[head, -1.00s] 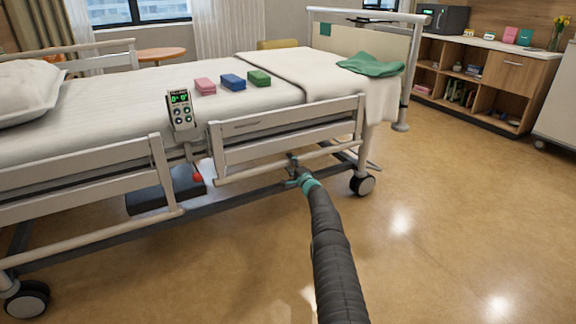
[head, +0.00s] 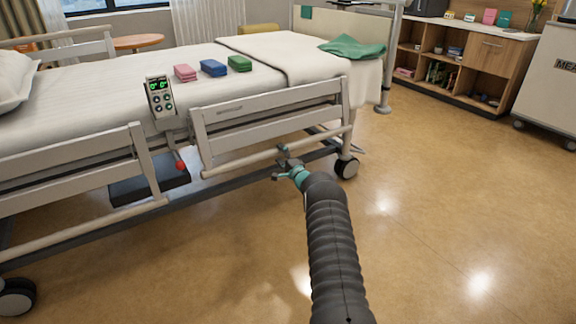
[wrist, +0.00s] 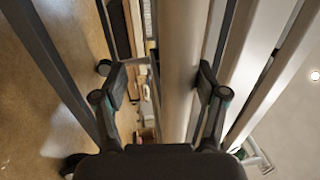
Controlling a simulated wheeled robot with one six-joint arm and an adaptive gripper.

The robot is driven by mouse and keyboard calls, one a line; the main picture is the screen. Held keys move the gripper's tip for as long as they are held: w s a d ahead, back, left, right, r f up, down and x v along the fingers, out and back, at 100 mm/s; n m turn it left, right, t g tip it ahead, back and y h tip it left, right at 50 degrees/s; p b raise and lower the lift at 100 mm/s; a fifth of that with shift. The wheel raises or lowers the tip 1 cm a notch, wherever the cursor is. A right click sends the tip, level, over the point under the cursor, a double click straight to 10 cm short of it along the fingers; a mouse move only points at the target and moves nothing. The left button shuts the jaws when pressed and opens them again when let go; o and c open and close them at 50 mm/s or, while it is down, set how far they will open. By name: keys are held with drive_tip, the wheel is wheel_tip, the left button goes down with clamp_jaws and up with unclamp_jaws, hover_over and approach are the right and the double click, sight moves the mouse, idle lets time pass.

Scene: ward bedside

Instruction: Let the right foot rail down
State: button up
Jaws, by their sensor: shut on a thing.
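The right foot rail (head: 265,103) is a pale panel with a round lower bar, on the near side of the bed toward its foot end. It stands up beside the mattress. My gripper (head: 284,164) is at the rail's lower bar, right of its middle. In the wrist view the round bar (wrist: 178,60) runs between the two fingers of my gripper (wrist: 158,78), which is shut on it. The contact itself is hard to see in the head view. A red knob (head: 180,166) hangs below the rail's left end, left of my gripper.
A control pendant (head: 160,97) hangs by the rail's left end. Pink, blue and green packs (head: 213,68) and a green cloth (head: 352,48) lie on the bed. A caster (head: 346,168) stands right of my gripper. The floor (head: 450,210) at right is clear.

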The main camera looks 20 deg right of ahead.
drive_tip(key=s+f, duration=0.2)
drive_tip(key=s, duration=0.4)
drive_tip(key=shift+d, duration=0.45)
